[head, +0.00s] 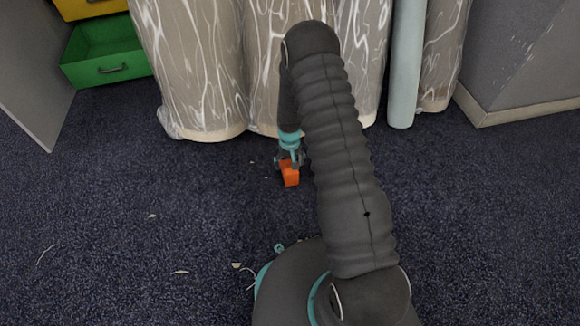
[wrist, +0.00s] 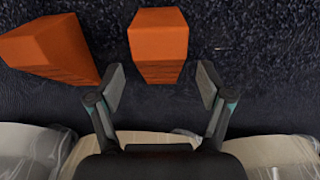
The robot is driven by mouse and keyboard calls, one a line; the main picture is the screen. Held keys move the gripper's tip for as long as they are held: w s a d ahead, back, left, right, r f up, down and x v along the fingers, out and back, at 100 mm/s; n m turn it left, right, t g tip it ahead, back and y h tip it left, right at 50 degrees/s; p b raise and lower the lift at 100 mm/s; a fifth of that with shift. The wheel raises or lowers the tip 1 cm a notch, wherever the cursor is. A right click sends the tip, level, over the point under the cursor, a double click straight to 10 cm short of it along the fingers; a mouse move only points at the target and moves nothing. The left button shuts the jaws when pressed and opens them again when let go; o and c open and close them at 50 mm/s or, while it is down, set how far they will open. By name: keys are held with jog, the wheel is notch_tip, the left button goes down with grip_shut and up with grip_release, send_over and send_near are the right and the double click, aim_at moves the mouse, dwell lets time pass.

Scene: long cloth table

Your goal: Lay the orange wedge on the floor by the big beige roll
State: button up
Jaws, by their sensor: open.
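An orange wedge (head: 290,176) is on the dark blue carpet in front of the big beige rolls (head: 195,70), which are wrapped in clear plastic. My gripper (head: 289,160) points down at it, partly covering it. In the wrist view, one orange block (wrist: 158,45) lies ahead of and between the spread fingertips, with a gap on both sides. A second orange block (wrist: 47,48) lies to its left, outside the fingers. I cannot tell the two apart in the head view. My gripper is open and holds nothing. The roll bases (wrist: 270,155) show at the bottom of the wrist view.
A pale blue-grey roll (head: 405,65) stands right of the beige rolls. A green drawer (head: 105,55) is at the back left and a grey cabinet (head: 520,60) at the right. Small pale scraps (head: 180,272) lie on the carpet, which is otherwise clear.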

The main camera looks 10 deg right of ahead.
jog(key=s+r+t, duration=0.1)
jog(key=s+r, duration=0.3)
jog(key=r, duration=1.5)
jog(key=s+r+t, duration=0.2)
jog(key=s+r, duration=0.1)
jog(key=r, duration=1.5)
jog(key=s+r+t, duration=0.1)
jog(key=s+r, duration=0.6)
jog(key=s, duration=0.4)
jog(key=s+r+t, duration=0.1)
jog(key=s+r, duration=0.6)
jog(key=s, duration=0.5)
jog(key=shift+s+t+p, duration=0.25)
jog(key=shift+t+p, duration=0.05)
jog(key=shift+p, duration=0.1)
jog(key=shift+d+r, duration=0.1)
